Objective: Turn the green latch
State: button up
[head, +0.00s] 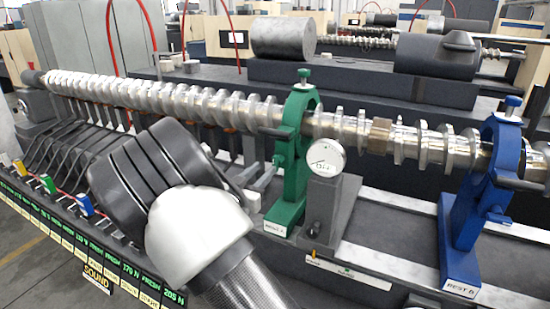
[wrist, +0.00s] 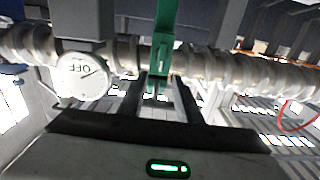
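A green rest (head: 290,185) stands as an upright ring around the long silver screw shaft in the head view. It has a green knob (head: 303,76) on top and a small green part (head: 279,160) on its left side. Which part is the latch is not certain. In the wrist view the green rest (wrist: 166,30) comes down from the top. A green piece (wrist: 156,86) shows between the two dark fingers of my gripper (wrist: 166,88). The fingers are apart; contact with the green piece cannot be told. In the head view my arm hides most of the gripper.
The silver screw shaft (head: 215,101) runs across behind my arm. A round dial (head: 325,157) on a grey block stands right of the green rest; it reads OFF in the wrist view (wrist: 82,76). A blue rest (head: 486,190) stands farther right. A labelled panel (head: 85,238) borders the front left.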

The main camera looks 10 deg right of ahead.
aim_at(274, 160)
jog(key=x, duration=0.9)
jog(key=shift+p, duration=0.4)
grip_shut()
